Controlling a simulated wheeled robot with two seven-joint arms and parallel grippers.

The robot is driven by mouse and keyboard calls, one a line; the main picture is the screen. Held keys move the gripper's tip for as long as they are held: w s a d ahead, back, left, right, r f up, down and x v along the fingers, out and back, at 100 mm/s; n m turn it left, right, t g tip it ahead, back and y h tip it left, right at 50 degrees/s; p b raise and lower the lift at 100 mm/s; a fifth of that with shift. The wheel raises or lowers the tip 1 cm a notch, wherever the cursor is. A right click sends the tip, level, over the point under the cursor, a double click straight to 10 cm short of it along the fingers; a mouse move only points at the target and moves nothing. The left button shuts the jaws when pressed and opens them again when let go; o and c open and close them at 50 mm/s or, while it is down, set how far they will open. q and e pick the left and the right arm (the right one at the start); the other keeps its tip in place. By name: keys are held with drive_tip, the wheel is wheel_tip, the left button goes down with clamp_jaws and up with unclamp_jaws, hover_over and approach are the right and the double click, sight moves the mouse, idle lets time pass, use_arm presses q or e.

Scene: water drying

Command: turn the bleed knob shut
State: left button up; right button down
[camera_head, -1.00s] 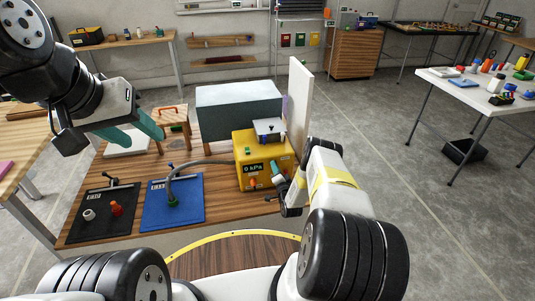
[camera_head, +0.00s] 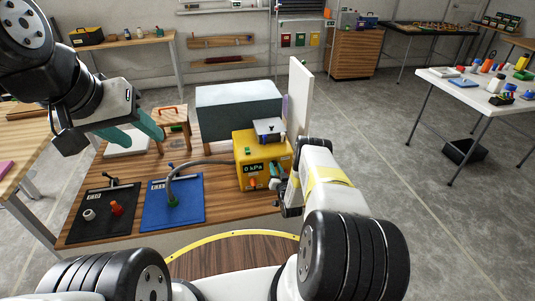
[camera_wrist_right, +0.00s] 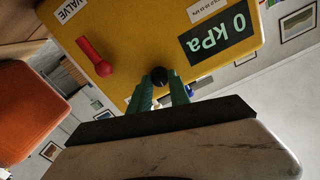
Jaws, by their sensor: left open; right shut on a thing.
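The yellow pump box (camera_head: 244,146) stands on the wooden bench and its display reads 0 kPa (camera_head: 253,168). In the right wrist view its front (camera_wrist_right: 130,30) appears upside down. A round black knob (camera_wrist_right: 159,75), which I take for the bleed knob, sits below the display there. My right gripper (camera_wrist_right: 162,86) is shut on this knob, one green finger on each side. In the head view my right gripper (camera_head: 276,181) is at the box's front right, and hides the knob. My left gripper (camera_head: 140,133) is open and empty above the bench's left part.
A red lever (camera_wrist_right: 95,56) beside a VALVE label is close to the right gripper. A hose (camera_head: 205,162) runs from the box to a fitting on the blue mat (camera_head: 188,212). A black mat (camera_head: 92,228) holds small parts. A grey block (camera_head: 238,108) and a white panel (camera_head: 300,95) stand behind.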

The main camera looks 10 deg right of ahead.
drive_tip(key=shift+f+n, duration=0.1)
drive_tip(key=shift+n, duration=0.2)
drive_tip(key=c, duration=1.2)
unclamp_jaws()
drive_tip(key=shift+s, duration=0.1)
drive_tip(key=s, duration=0.7)
drive_tip(key=shift+s+d, duration=0.15)
drive_tip(key=shift+s, duration=0.2)
